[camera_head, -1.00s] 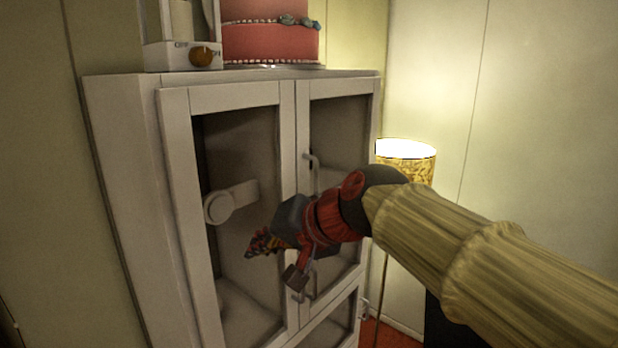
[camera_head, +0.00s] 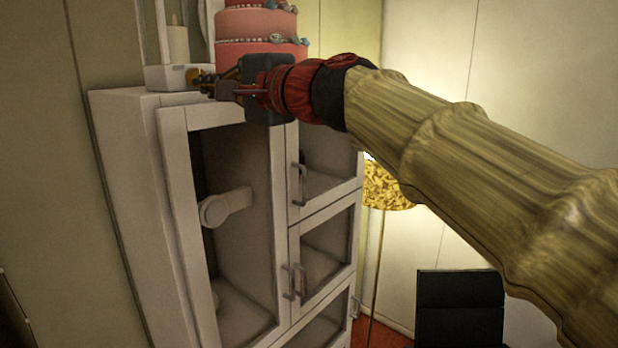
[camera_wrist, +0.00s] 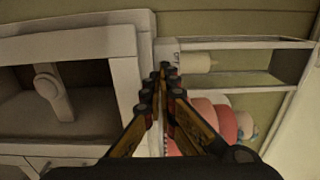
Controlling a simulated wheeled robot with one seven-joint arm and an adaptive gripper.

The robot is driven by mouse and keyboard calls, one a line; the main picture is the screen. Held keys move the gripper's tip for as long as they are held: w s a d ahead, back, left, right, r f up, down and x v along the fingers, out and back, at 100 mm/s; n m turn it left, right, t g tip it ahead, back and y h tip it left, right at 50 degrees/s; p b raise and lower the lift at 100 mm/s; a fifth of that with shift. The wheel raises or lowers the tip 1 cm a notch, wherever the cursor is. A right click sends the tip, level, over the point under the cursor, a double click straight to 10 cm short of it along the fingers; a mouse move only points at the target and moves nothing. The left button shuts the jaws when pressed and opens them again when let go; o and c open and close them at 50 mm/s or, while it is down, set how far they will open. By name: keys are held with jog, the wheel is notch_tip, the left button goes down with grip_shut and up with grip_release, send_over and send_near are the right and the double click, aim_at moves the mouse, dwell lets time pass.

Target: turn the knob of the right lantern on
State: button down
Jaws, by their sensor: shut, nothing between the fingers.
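A white lantern (camera_head: 163,77) with a pale candle (camera_head: 178,44) inside stands on top of the cabinet at the upper left of the head view. Its orange-brown knob (camera_head: 192,76) shows only in part behind the fingertips. My gripper (camera_head: 205,80) is shut and empty, with its tips right at the knob; I cannot tell whether they touch it. In the wrist view the shut fingers (camera_wrist: 163,72) point at the lantern's base (camera_wrist: 166,52), which carries small lettering. The candle (camera_wrist: 195,63) lies sideways there, and the knob is hidden by the fingers.
A tiered pink cake (camera_head: 257,27) stands right of the lantern, close behind my gripper. The white glass-door cabinet (camera_head: 174,135) is below, with protruding handles (camera_head: 300,185). A floor lamp (camera_head: 385,187) and a black chair (camera_head: 459,305) are at the right.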

aim_at(197, 77)
jog(key=p+x, duration=0.1)
jog(key=x, duration=0.5)
jog(key=shift+p, duration=0.35)
jog(key=shift+w+r, duration=0.15)
jog(key=shift+r, duration=0.5)
dwell(0.6)
jog(key=shift+r, duration=0.7)
jog(key=shift+a+r+p, duration=0.15)
jog(key=shift+p, duration=0.2)
dwell(0.3)
